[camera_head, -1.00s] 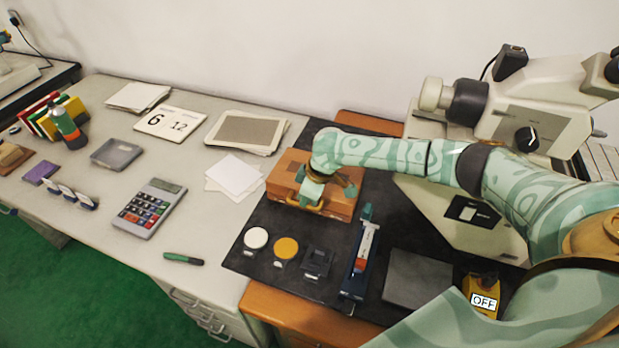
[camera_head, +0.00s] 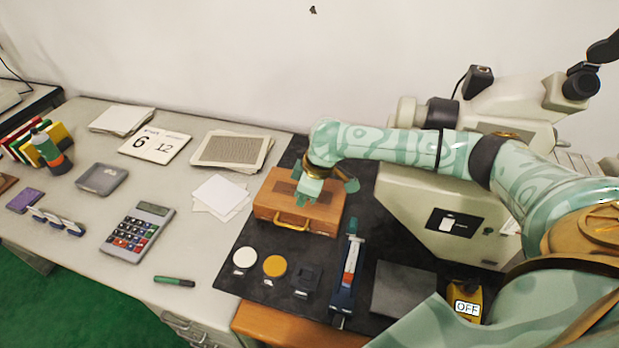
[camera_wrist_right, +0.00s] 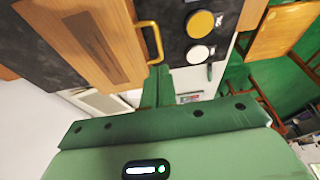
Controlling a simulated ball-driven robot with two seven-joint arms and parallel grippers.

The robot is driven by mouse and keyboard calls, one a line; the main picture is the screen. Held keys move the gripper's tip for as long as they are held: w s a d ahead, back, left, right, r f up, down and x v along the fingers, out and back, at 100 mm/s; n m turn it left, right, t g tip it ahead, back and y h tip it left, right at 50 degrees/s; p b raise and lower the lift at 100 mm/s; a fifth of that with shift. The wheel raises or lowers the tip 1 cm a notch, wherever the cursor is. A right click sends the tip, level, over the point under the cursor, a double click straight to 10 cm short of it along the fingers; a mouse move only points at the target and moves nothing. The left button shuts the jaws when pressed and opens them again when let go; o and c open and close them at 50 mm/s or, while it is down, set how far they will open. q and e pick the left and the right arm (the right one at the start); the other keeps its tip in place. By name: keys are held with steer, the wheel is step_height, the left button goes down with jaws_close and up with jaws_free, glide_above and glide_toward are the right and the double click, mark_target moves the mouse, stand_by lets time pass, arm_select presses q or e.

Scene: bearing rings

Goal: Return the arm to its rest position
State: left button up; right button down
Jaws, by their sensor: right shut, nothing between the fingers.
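My right arm reaches in from the right in the head view. Its gripper (camera_head: 310,189) is shut and empty, above the wooden case (camera_head: 330,212). The case lies on the black mat (camera_head: 232,262) with its yellow handle (camera_head: 291,222) toward the front. In the right wrist view the shut green fingers (camera_wrist_right: 158,86) point toward the scene, with the case (camera_wrist_right: 118,30) and its handle (camera_wrist_right: 150,40) beyond them. The fingers look clear of the handle. My left gripper is not in view.
A microscope (camera_head: 440,215) stands at the right, behind my arm. A white disc (camera_head: 244,258), a yellow disc (camera_head: 274,266) and a blue tool (camera_head: 347,272) lie in front of the case. A calculator (camera_head: 137,232) and papers (camera_head: 220,195) lie to the left.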

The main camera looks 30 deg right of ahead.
steer(key=p+v, duration=0.1)
steer(key=v, duration=0.4)
steer(key=shift+s+r, duration=0.1)
steer(key=shift+r, duration=0.2)
